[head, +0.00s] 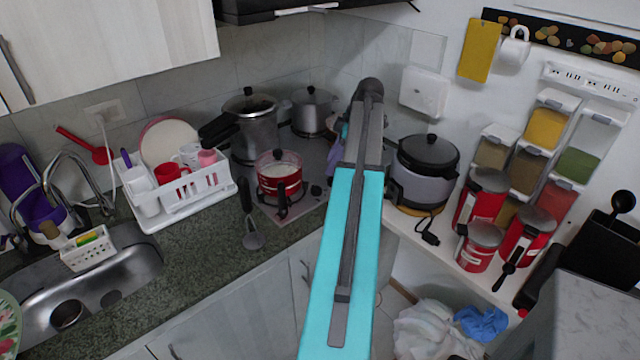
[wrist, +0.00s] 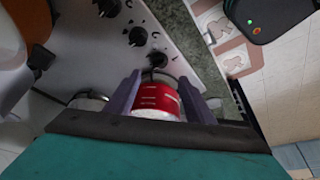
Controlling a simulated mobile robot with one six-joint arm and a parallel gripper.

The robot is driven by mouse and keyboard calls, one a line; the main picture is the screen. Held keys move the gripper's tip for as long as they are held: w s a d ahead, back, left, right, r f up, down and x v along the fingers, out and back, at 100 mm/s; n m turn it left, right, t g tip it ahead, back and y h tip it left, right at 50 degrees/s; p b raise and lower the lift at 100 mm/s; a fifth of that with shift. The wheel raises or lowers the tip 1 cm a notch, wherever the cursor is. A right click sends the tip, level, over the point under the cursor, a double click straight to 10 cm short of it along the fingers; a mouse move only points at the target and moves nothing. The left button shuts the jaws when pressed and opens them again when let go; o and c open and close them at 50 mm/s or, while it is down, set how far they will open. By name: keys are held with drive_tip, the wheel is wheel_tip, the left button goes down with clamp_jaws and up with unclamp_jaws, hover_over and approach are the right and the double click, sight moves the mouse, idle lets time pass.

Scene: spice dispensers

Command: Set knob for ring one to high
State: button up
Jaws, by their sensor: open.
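Several black stove knobs show in a row along the cooktop (wrist: 75,60) in the wrist view; three are the upper knob (wrist: 107,7), a middle knob (wrist: 138,36) and a lower knob (wrist: 158,59). I cannot tell which knob belongs to ring one, or its setting. My gripper (wrist: 160,80) is open, with its two grey-purple fingers apart. The lower knob lies in line with the gap between the fingers; no contact is clear. In the head view, my arm hides most of the gripper. A knob (head: 316,190) shows at the cooktop's right front corner.
A red pot (head: 279,180) stands on the cooktop; its red side (wrist: 157,97) shows between my fingers. A pressure cooker (head: 254,128) and a grey pot (head: 312,112) stand behind. A rice cooker (head: 424,180) is to the right, and a dish rack (head: 190,199) to the left.

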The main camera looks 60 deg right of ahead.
sight(318, 187)
drive_tip(key=shift+p+x, duration=1.6)
drive_tip(key=shift+x, duration=3.9)
drive_tip(key=c, duration=1.1)
drive_tip(key=shift+o, duration=0.2)
